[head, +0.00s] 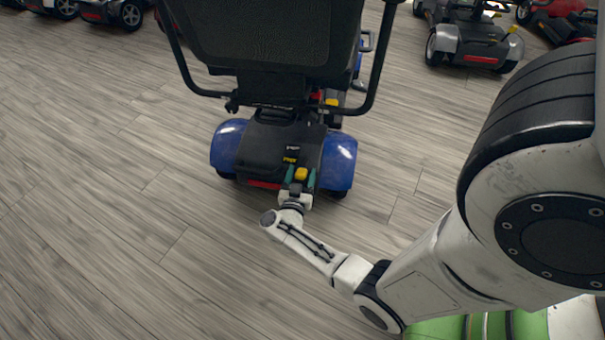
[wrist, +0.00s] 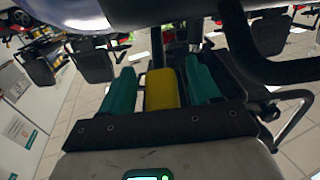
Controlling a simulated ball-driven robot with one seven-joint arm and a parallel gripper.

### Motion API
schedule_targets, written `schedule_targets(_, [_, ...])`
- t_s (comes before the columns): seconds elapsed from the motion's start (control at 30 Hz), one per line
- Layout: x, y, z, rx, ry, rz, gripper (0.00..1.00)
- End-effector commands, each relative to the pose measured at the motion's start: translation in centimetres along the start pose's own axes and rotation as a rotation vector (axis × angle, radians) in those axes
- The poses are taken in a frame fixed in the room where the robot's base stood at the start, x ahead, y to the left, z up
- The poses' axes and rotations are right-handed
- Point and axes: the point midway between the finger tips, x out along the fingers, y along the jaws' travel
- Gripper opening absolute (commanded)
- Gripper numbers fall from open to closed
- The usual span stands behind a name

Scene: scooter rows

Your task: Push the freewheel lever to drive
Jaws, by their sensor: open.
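The yellow freewheel lever (head: 301,174) is at the rear of a blue and black scooter (head: 229,146), just below two small labels (head: 291,155) on its dark rear cover. My gripper (head: 300,175) is open at the scooter's rear, with one teal finger on each side of the lever. In the wrist view the yellow lever (wrist: 161,90) stands between the two teal fingers of my gripper (wrist: 161,72). A gap shows on each side of it, narrow at the right. I cannot tell whether it touches a finger. Its lower part is hidden behind the gripper's dark palm.
The scooter's black seat (head: 270,35) and armrests overhang its rear from above. Other scooters stand at the back left (head: 112,12) and back right (head: 475,40). The wooden floor (head: 100,220) is clear to the left of and behind the blue scooter.

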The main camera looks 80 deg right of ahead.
Motion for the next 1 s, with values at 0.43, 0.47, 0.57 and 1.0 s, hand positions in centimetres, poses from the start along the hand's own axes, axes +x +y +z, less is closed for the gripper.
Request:
schedule_targets(0.43, [1.8,0.0,-0.1,0.000,0.001,-0.001,0.62])
schedule_targets(0.47, [1.8,0.0,-0.1,0.000,0.001,-0.001,0.62])
schedule_targets(0.57, [1.7,0.0,-0.1,0.000,0.001,-0.001,0.55])
schedule_targets(1.0, [1.7,0.0,-0.1,0.000,0.001,-0.001,0.13])
